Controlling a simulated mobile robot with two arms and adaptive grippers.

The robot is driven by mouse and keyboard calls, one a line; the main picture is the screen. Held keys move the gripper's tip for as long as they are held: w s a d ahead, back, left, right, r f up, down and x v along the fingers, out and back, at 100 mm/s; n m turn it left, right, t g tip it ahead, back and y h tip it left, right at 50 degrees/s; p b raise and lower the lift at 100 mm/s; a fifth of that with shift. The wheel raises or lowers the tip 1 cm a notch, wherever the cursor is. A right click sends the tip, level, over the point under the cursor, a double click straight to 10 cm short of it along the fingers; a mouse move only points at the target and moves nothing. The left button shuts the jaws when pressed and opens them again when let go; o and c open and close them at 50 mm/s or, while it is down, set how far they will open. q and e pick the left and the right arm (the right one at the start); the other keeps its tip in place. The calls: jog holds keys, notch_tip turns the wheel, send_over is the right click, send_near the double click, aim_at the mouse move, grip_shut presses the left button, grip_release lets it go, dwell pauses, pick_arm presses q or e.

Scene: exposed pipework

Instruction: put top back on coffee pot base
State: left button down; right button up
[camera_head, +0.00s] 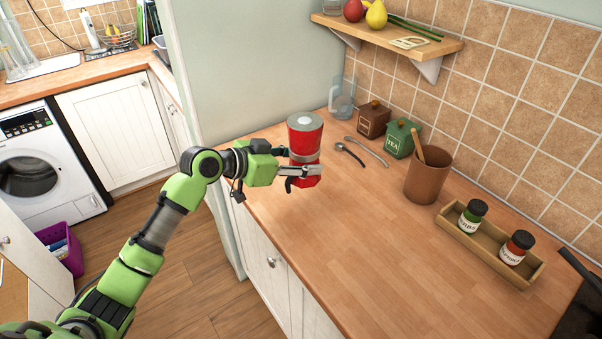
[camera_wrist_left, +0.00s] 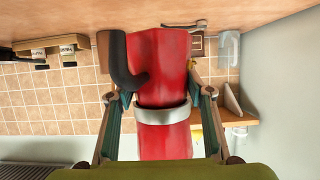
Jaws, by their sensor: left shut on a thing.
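A red coffee pot (camera_head: 304,140) is near the counter's left edge in the head view. It has a grey round end facing up, a silver band round its middle and a black handle low down. My left gripper (camera_head: 308,172) is shut on it near the band, with one finger on each side. In the wrist view, which looks upside down, the red pot (camera_wrist_left: 162,65) fills the middle, with its black handle at upper left. I cannot tell whether the top and base are joined, or whether the pot touches the counter. My right gripper is out of view.
On the wooden counter (camera_head: 350,240), two utensils (camera_head: 366,150) lie behind the pot. Brown (camera_head: 373,120) and green (camera_head: 401,138) canisters, a brown holder (camera_head: 428,174) and a jar tray (camera_head: 490,248) stand along the back. A wall shelf (camera_head: 400,38) hangs above. The counter's front middle is clear.

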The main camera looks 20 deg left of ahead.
pick_arm(q)
jog(key=w+f, duration=0.1)
jog(key=f, duration=0.1)
jog(key=w+a+f, duration=0.1)
jog(key=w+f, duration=0.1)
jog(key=shift+w+a+f, duration=0.15)
jog(key=shift+w+f, duration=0.15)
jog(key=shift+f, duration=0.1)
jog(key=f, duration=0.1)
jog(key=f+p, duration=0.2)
jog(key=shift+w+a+f, duration=0.1)
jog(key=shift+w+f, duration=0.15)
jog(key=shift+f, duration=0.1)
jog(key=c, duration=1)
grip_release()
jog(key=shift+s+f, duration=0.1)
jog(key=shift+f, duration=0.05)
jog(key=shift+c, duration=0.2)
